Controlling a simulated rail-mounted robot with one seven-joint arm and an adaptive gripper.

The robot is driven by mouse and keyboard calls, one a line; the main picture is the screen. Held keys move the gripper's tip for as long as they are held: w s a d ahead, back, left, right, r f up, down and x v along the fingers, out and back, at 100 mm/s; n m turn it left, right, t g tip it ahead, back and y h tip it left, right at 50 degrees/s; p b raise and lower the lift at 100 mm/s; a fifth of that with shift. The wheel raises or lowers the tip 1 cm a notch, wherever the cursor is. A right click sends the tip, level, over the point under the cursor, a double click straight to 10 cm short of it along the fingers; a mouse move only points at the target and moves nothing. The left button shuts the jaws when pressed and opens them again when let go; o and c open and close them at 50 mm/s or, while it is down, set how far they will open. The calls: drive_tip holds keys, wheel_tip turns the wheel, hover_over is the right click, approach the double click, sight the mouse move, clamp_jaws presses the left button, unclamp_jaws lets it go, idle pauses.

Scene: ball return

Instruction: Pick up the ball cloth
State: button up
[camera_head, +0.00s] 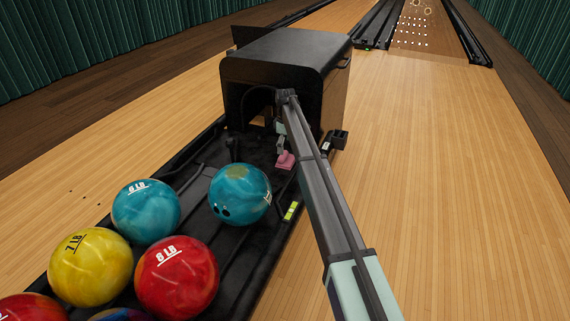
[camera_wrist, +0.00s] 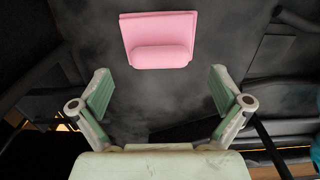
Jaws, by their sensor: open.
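The ball cloth is a small pink folded cloth (camera_head: 285,160) on the black tray of the ball return. In the wrist view the pink cloth (camera_wrist: 158,38) lies flat at the top centre, with a thicker rolled part along its lower edge. My gripper (camera_wrist: 160,88) is open and empty, its two green-padded fingers spread wide. The cloth shows beyond the fingertips, centred between them and apart from them. In the head view my gripper (camera_head: 281,138) is small and partly hidden by my arm, close to the cloth.
A teal ball (camera_head: 240,194) lies on the tray near the cloth. Another teal ball (camera_head: 146,210), a yellow ball (camera_head: 90,267) and red balls (camera_head: 177,279) fill the tray's near end. The black hood (camera_head: 290,62) stands behind. A yellow-green item (camera_head: 291,211) lies at the tray's right edge.

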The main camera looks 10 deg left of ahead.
sight(285, 154)
drive_tip(key=shift+f+b, duration=1.5)
drive_tip(key=shift+f, duration=1.3)
drive_tip(key=shift+c, duration=0.4)
drive_tip(key=shift+r, duration=0.1)
drive_tip(key=c, duration=0.8)
